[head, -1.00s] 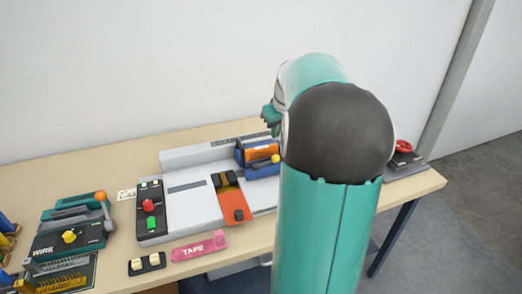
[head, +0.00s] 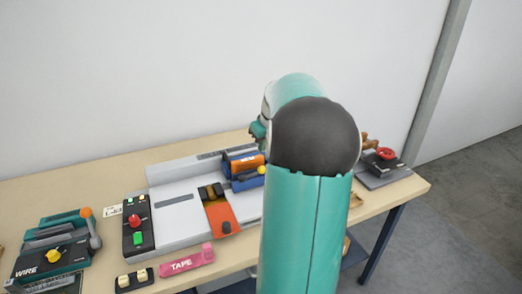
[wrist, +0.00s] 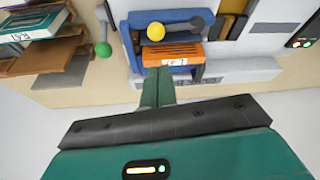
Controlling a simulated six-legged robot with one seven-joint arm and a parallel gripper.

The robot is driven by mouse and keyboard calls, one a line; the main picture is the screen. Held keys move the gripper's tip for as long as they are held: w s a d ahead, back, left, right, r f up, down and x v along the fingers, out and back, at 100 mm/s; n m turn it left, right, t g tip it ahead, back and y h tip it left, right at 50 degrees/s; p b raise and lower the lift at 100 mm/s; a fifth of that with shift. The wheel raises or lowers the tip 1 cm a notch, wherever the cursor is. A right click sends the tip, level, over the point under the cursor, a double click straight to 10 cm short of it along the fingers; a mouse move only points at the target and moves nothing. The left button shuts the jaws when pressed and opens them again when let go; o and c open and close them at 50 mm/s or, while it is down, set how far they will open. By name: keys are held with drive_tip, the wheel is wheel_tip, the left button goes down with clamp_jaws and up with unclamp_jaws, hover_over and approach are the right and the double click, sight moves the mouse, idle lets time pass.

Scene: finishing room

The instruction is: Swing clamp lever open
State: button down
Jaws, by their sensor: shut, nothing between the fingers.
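The blue clamp (head: 232,170) sits on the pale grey machine bed, with an orange block (wrist: 172,55) in it. Its lever is a dark grey bar (wrist: 178,22) with a yellow ball knob (wrist: 156,31). In the wrist view the lever lies across the blue clamp, beyond the orange block; the knob also shows in the head view (head: 262,169). My gripper (wrist: 164,72) is shut and empty. Its fingertips appear at the near edge of the orange block, apart from the knob; I cannot tell whether they touch the block. In the head view my arm hides most of the gripper.
A green ball on a rod (wrist: 103,49) stands beside the clamp in the wrist view, near brown boards (wrist: 40,55). A control panel (head: 135,225), an orange slide (head: 220,215), a pink tape piece (head: 187,262) and a red-knobbed device (head: 386,154) are on the bench.

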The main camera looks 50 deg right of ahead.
drive_tip(key=x, duration=0.8)
drive_tip(key=shift+w+f, duration=0.1)
drive_tip(key=shift+f, duration=0.25)
